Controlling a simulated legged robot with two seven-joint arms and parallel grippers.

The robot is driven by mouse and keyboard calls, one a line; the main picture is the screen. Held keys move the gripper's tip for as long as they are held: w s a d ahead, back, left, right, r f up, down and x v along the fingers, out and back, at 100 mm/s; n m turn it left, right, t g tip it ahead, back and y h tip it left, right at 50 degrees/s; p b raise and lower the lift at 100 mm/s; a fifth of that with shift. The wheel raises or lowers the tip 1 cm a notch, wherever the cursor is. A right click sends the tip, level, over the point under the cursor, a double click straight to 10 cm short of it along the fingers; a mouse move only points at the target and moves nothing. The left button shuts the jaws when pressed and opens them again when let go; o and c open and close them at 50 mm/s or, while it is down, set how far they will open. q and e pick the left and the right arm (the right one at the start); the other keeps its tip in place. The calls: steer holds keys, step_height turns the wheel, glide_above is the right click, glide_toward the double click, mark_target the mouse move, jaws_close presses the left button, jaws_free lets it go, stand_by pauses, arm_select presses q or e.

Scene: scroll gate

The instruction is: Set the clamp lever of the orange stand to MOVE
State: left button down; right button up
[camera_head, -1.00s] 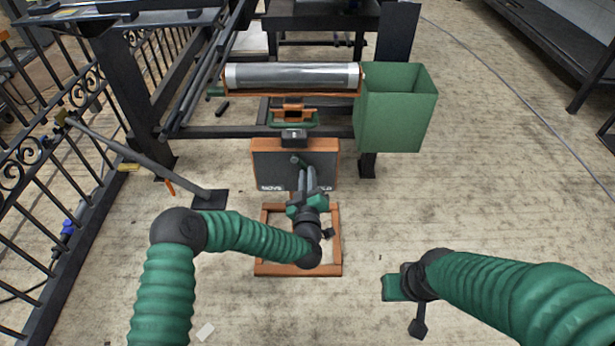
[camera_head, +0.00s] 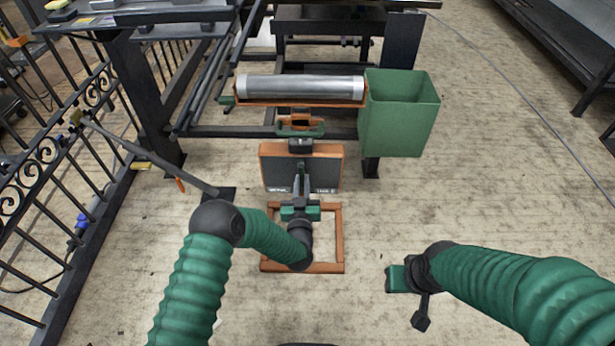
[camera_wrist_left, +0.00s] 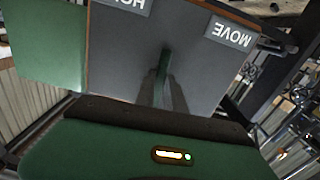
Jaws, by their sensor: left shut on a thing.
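The orange stand (camera_head: 343,165) has a dark front panel facing me, above an orange floor frame. In the left wrist view the panel (camera_wrist_left: 125,45) appears upside down, with a MOVE label (camera_wrist_left: 230,33) at right and a HOLD label (camera_wrist_left: 125,3) at left. My left gripper (camera_head: 302,170) is at the middle of the panel, its fingers pointing away from me. It is shut on the clamp lever, which the fingers mostly hide; I cannot tell the lever's exact setting. My right gripper (camera_head: 395,279) hangs low at right, away from the stand; its jaws are unclear.
A silver roller (camera_head: 300,87) lies in an orange cradle behind the stand. A green bin (camera_head: 400,120) is right of it. A dark metal frame and an iron railing (camera_head: 50,170) stand at left. The floor at right is clear.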

arm_select(q)
steer(key=a+m+p, duration=0.1)
steer(key=m, duration=0.1)
steer(key=a+m+p, duration=0.1)
steer(key=shift+s+r+m, duration=0.1)
steer(key=shift+r+m, duration=0.05)
steer(key=shift+m, duration=0.25)
steer(key=shift+a+r+m+p, duration=0.15)
steer(key=shift+a+m+p, duration=0.45)
steer(key=shift+m, duration=0.4)
steer(key=shift+a+r+m+p, duration=0.15)
steer(key=shift+a+m+p, duration=0.2)
steer(key=shift+m+p, duration=0.5)
steer(key=shift+m, duration=0.25)
steer(key=c, duration=1.4)
jaws_free()
steer(key=shift+r, duration=0.1)
steer(key=s+p, duration=0.5)
steer(key=s, duration=1.1)
steer(key=shift+s+p, duration=0.35)
steer(key=shift+p, duration=0.05)
